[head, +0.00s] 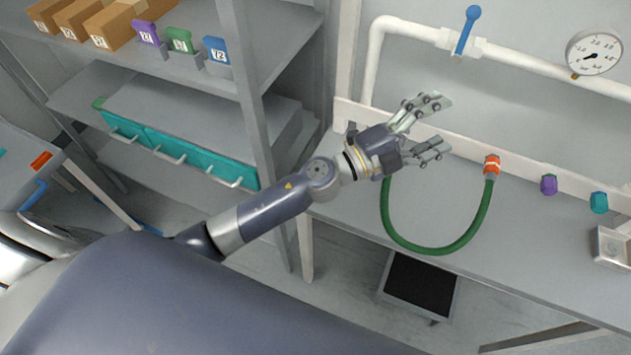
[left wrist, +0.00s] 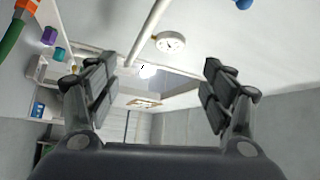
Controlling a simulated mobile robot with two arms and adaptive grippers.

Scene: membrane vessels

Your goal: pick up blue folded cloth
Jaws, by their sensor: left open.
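I cannot pick out a blue folded cloth for certain in either view. A small blue item (left wrist: 38,109) shows in a pale holder at the left of the left wrist view, too small to identify. My left gripper (head: 430,124) is open and empty, raised near the wall above the bench in the head view. Its two fingers stand wide apart in the left wrist view (left wrist: 158,85), with nothing between them. My right gripper is not in view.
A green hose (head: 436,250) with an orange connector (head: 491,166) hangs at the bench (head: 545,235) close to my left gripper. White pipe, a blue valve handle (head: 467,30) and a gauge (head: 593,54) are on the wall. Shelving (head: 250,75) stands left.

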